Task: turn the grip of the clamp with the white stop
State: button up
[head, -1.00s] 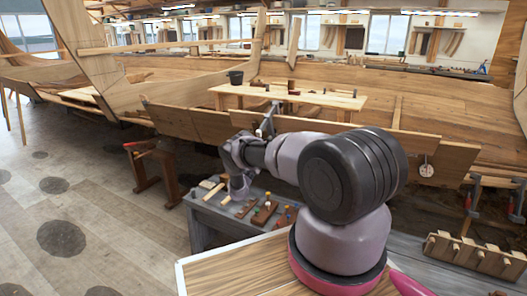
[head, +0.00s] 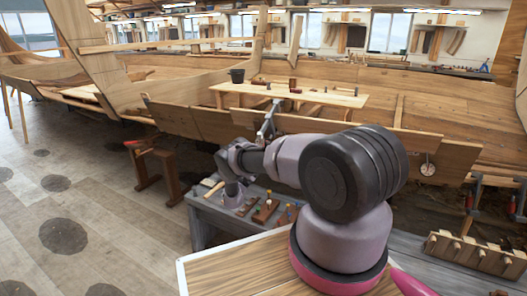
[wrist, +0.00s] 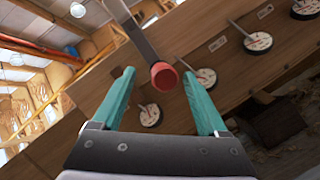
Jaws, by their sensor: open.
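In the wrist view a clamp's grey steel bar (wrist: 140,30) comes down from the top edge and ends in a round orange-red grip (wrist: 163,76). My gripper (wrist: 158,76) is open, its two teal fingers reaching up on either side of the grip. The grip shows between the fingertips with a gap on both sides; how deep it sits is hard to tell. No white stop can be made out on this clamp. In the head view a grey clamp (head: 268,122) stands at the hull's plank edge, just beyond my arm; my fingers cannot be made out there.
Several white round dials, one of them (wrist: 257,43), are fixed along the hull plank (wrist: 215,50). A low grey bench (head: 212,218) with small wooden tools stands below my arm. A wooden trestle (head: 155,170) stands left of it. Open floor (head: 95,215) lies at left.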

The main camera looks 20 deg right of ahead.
jog(key=v, duration=0.5)
jog(key=shift+s+a+f, duration=0.15)
jog(key=shift+a, duration=0.05)
dwell(0.5)
